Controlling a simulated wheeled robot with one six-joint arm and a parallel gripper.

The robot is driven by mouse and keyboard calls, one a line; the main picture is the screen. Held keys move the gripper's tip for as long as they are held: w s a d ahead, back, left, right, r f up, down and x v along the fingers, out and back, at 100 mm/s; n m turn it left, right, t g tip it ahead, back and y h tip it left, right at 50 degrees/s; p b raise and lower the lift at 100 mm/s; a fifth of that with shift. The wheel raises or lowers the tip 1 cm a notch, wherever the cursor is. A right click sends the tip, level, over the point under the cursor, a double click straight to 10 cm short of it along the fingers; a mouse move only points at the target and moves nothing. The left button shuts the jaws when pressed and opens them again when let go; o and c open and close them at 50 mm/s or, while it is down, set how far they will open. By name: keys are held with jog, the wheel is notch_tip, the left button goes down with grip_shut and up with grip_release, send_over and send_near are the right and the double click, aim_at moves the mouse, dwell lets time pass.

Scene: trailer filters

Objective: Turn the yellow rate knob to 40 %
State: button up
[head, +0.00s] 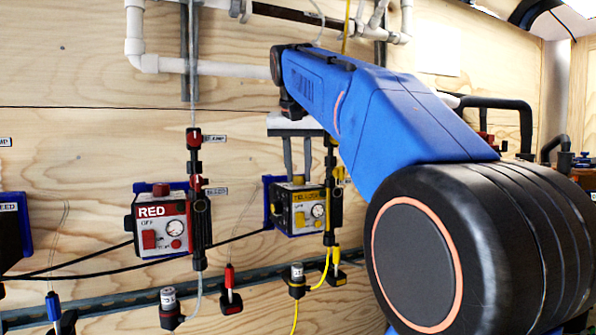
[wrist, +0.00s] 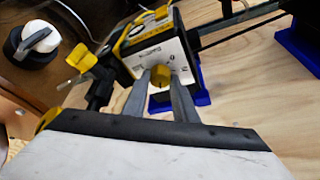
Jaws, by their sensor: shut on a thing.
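The yellow pump box (head: 298,208) hangs on the wooden wall in a blue bracket, with a pale front, a yellow label and a small round dial (head: 318,211). In the wrist view its pale face (wrist: 178,50) carries the yellow rate knob (wrist: 160,76), with small marks around it. My gripper (wrist: 161,74) has one grey finger on each side of the knob and is shut on it. In the head view my gripper (head: 297,178) reaches down to the upper part of the box. The knob's pointer and setting are too small to read.
A red pump box (head: 162,225) is mounted to the left. A vertical black fitting with yellow parts (head: 333,195) stands close beside the yellow box. Tubes, cables and plugs hang below near a wall rail (head: 120,298). White pipes (head: 190,66) run above.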

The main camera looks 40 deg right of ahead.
jog(key=shift+n, duration=0.6)
jog(key=o, duration=1)
jog(key=shift+o, duration=0.2)
jog(key=v, duration=1.7)
jog(key=shift+s, duration=0.35)
jog(key=shift+r, duration=0.1)
